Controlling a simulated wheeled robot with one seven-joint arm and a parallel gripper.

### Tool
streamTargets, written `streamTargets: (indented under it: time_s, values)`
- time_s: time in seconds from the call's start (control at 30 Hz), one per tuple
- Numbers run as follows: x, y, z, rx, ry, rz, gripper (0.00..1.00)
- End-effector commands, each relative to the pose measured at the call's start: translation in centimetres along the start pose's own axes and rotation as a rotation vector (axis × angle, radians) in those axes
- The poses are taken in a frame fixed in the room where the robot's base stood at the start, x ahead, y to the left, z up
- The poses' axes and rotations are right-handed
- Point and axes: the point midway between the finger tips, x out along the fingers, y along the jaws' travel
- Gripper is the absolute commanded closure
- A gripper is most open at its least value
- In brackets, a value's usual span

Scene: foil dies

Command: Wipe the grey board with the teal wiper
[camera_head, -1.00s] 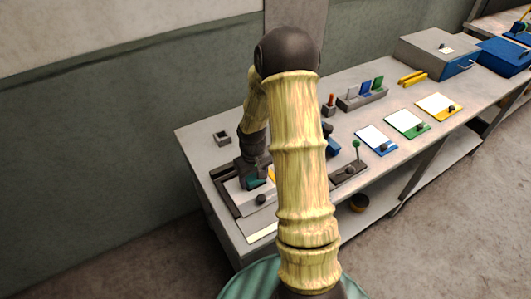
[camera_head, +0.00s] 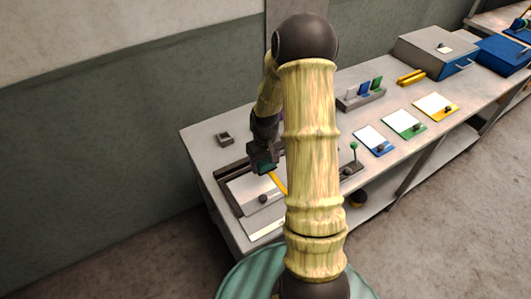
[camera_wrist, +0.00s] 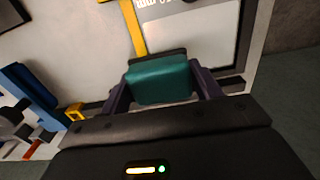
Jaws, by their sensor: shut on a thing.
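My gripper (camera_wrist: 160,90) is shut on the teal wiper (camera_wrist: 160,80), a teal block with a dark edge along its far side. In the head view the wiper (camera_head: 264,167) shows small under my gripper (camera_head: 262,160), over the far end of the grey board (camera_head: 250,190). The board lies in a dark frame at the left end of the bench and has a dark knob (camera_head: 263,198) on it. In the wrist view the board (camera_wrist: 195,40) is beyond the wiper. I cannot tell whether the wiper touches it. My arm hides part of the bench.
A yellow bar (camera_head: 278,183) lies along the board's right side. A small grey square holder (camera_head: 224,138) stands behind. A green-topped lever (camera_head: 353,147) and blue, green and yellow-edged plates (camera_head: 436,106) are to the right. A blue part (camera_wrist: 30,85) shows in the wrist view.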

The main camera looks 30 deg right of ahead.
Motion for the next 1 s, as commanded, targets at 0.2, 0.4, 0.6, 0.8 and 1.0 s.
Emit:
streamTargets:
  time_s: [0.2, 0.4, 0.6, 0.8, 1.0]
  values:
    - [-1.9, -0.1, 0.0, -0.002, 0.000, 0.000, 0.58]
    - [-1.9, -0.1, 0.0, -0.003, 0.000, 0.000, 0.58]
    - [-1.9, -0.1, -0.1, -0.003, 0.000, 0.000, 0.58]
    - [-1.9, -0.1, -0.1, -0.003, 0.000, 0.000, 0.58]
    - [-1.0, -2.0, -0.7, 0.001, -0.001, -0.003, 0.58]
